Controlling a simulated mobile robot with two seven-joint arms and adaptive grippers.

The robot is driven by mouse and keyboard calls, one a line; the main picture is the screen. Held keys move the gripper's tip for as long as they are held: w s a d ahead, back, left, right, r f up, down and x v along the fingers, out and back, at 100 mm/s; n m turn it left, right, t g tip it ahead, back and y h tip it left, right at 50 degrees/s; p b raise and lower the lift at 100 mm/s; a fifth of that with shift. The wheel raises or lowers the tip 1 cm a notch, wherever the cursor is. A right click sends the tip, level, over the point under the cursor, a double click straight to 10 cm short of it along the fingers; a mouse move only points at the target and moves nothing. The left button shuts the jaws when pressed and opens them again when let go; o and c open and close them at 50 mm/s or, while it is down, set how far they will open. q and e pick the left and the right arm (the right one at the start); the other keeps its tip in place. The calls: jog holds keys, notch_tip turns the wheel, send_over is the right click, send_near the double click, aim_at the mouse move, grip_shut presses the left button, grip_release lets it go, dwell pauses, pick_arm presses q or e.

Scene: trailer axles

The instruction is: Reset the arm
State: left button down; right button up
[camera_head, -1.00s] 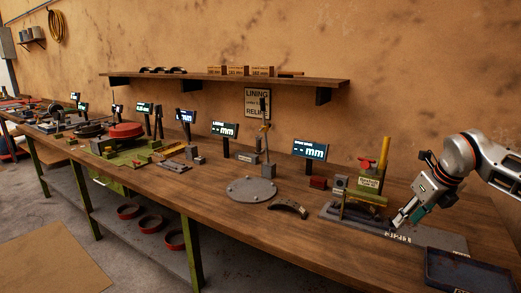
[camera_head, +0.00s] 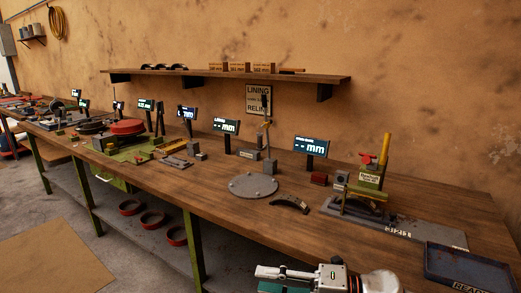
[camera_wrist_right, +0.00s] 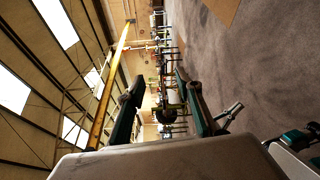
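My right gripper (camera_head: 262,279) shows at the bottom edge of the head view, in front of the bench. It points left, and its lower part is cut off by the frame. In the right wrist view, my right gripper (camera_wrist_right: 160,88) has its two dark teal-lined fingers apart with nothing between them. A white and teal gripper part (camera_wrist_right: 300,142) at the lower right of the wrist view looks like my left gripper; its finger opening is unclear. My left gripper is outside the head view.
The wooden bench (camera_head: 330,243) holds a riveting fixture (camera_head: 368,185), a blue tray (camera_head: 468,264), a curved brake shoe (camera_head: 290,204), a round grey plate (camera_head: 253,186) and several small displays. Red rings (camera_head: 152,218) lie on the lower shelf. Floor in front is clear.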

jog(key=s+d+f+m+t+h, duration=0.2)
jog(key=d+f+m+t+h, duration=0.4)
jog(key=m, duration=0.6)
jog(key=s+d+f+m+t+h, duration=0.1)
jog(key=d+f+m+t+h, duration=0.25)
jog(key=f+m+t, duration=0.55)
jog(key=s+d+f+m+g+h, duration=0.2)
jog(key=s+d+f+m+g, duration=0.2)
jog(key=s+f, duration=0.3)
jog(key=s+d+f+m+g+h, duration=0.2)
jog(key=s+d+f+m+g, duration=0.2)
jog(key=s+f, duration=0.3)
jog(key=shift+s+d+m+h, duration=0.25)
jog(key=shift+d+m+h, duration=0.1)
jog(key=shift+m, duration=0.55)
